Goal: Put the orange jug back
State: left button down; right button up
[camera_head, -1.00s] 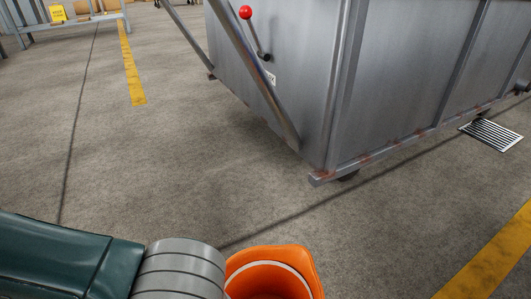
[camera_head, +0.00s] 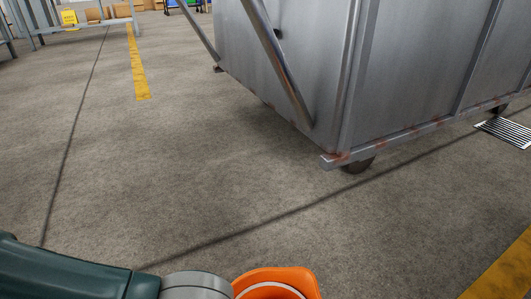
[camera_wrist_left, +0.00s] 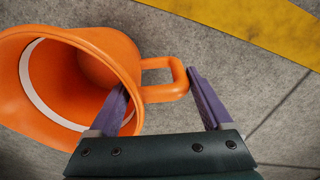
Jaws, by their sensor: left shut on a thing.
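The orange jug (camera_head: 272,274) shows at the bottom edge of the head view, only its upper rim in sight, beside my left arm. In the left wrist view the jug (camera_wrist_left: 95,50) fills the left side, its wide mouth open toward the camera and a pale band inside. Its handle (camera_wrist_left: 160,92) lies between the two purple fingers of my left gripper (camera_wrist_left: 163,85). One finger is at the jug's rim and the other is just right of the handle. My left gripper is shut on the jug. My right gripper is not in view.
A large grey metal bin (camera_head: 300,70) on wheels stands ahead to the right, its near corner low. A floor drain (camera_head: 505,132) lies at the right. Yellow lines (camera_head: 139,75) mark the concrete floor. A metal rack (camera_head: 85,22) stands far left.

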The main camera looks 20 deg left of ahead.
pick_arm(q)
jog(key=shift+f, duration=0.2)
grip_release()
jog(key=shift+r, duration=0.1)
notch_tip(320, 180, up, 12)
jog(key=p, duration=1)
jog(key=shift+w+r, duration=0.1)
jog(key=shift+r, duration=0.05)
